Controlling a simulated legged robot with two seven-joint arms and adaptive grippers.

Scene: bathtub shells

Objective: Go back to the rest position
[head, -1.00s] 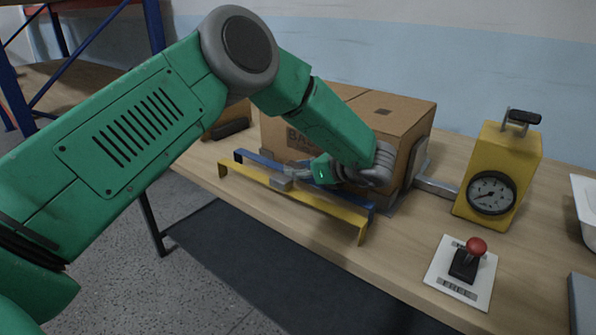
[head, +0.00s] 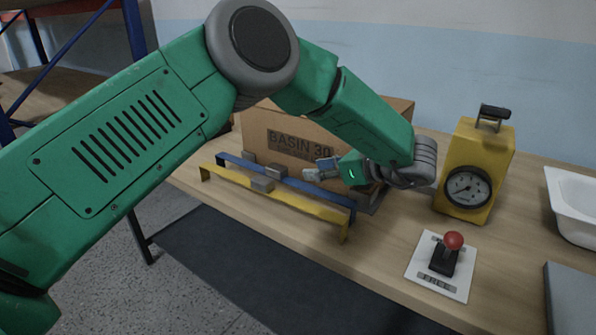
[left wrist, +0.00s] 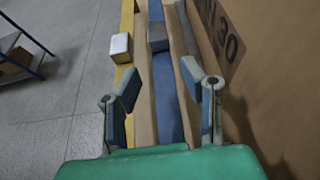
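My left gripper (head: 318,172) is in front of the cardboard box (head: 272,128) marked "BASIN 30", above the right part of the blue rail (head: 315,192). In the left wrist view its fingers (left wrist: 159,80) are spread apart with nothing between them; the blue rail runs below, and the box face (left wrist: 265,70) stands close on the right. The yellow rail (head: 290,205) runs parallel at the front. A grey block sits on the yellow rail (head: 262,185), another on the blue one (head: 277,171). My right gripper is not in view.
Right of the box, a yellow gauge unit (head: 487,150) stands on the wooden bench (head: 385,235). In front is a red-knobbed lever (head: 453,241) on a white plate. A white basin (head: 575,205) is at the right edge. A blue-framed rack (head: 135,30) stands at left.

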